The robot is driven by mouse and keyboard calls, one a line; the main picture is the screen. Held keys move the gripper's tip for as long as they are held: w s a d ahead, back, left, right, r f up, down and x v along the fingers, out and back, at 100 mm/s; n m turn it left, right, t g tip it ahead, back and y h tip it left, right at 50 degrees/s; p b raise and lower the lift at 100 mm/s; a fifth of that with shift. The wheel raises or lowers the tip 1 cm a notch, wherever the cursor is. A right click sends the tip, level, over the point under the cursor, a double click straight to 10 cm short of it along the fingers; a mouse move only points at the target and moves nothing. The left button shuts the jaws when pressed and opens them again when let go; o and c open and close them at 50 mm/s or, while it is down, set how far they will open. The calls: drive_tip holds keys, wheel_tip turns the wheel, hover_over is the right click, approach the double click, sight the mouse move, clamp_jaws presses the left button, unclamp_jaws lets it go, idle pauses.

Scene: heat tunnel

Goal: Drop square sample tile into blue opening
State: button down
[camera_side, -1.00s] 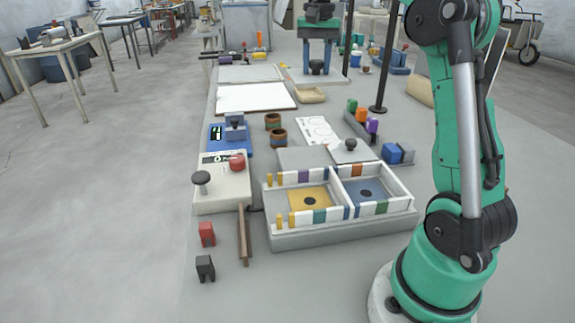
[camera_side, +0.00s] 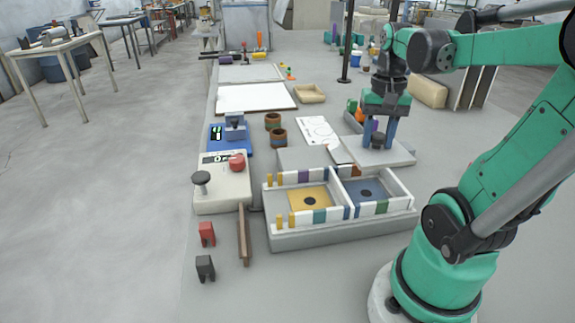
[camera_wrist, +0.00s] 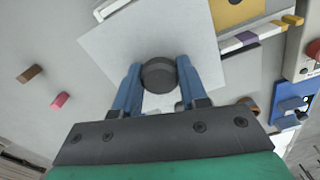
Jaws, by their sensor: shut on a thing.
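The square sample tile (camera_side: 398,152) is a flat light-grey plate with a dark round knob. My gripper (camera_side: 380,140) is shut on that knob and holds the tile just behind the right part of the white-walled tray. The tile hangs roughly level in the side view. In the wrist view, the blue fingers of my gripper (camera_wrist: 160,85) stand either side of the knob, over the pale tile (camera_wrist: 185,35). The blue opening (camera_side: 384,190) is the tray's right compartment, with a dark spot in its floor. The tile covers much of the wrist view below it.
The tray's left compartment (camera_side: 298,201) is yellow, with a dark spot. Pegs and coloured blocks line the tray walls. A grey plate (camera_side: 300,158) lies behind it.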

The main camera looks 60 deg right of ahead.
sight(375, 151)
drive_tip(key=shift+f, duration=0.1)
drive_tip(key=shift+f, duration=2.8)
drive_tip(key=shift+f, duration=2.1)
drive_tip(key=shift+c, duration=2)
unclamp_jaws()
drive_tip(key=shift+r, duration=0.1)
drive_tip(key=shift+r, duration=2.7)
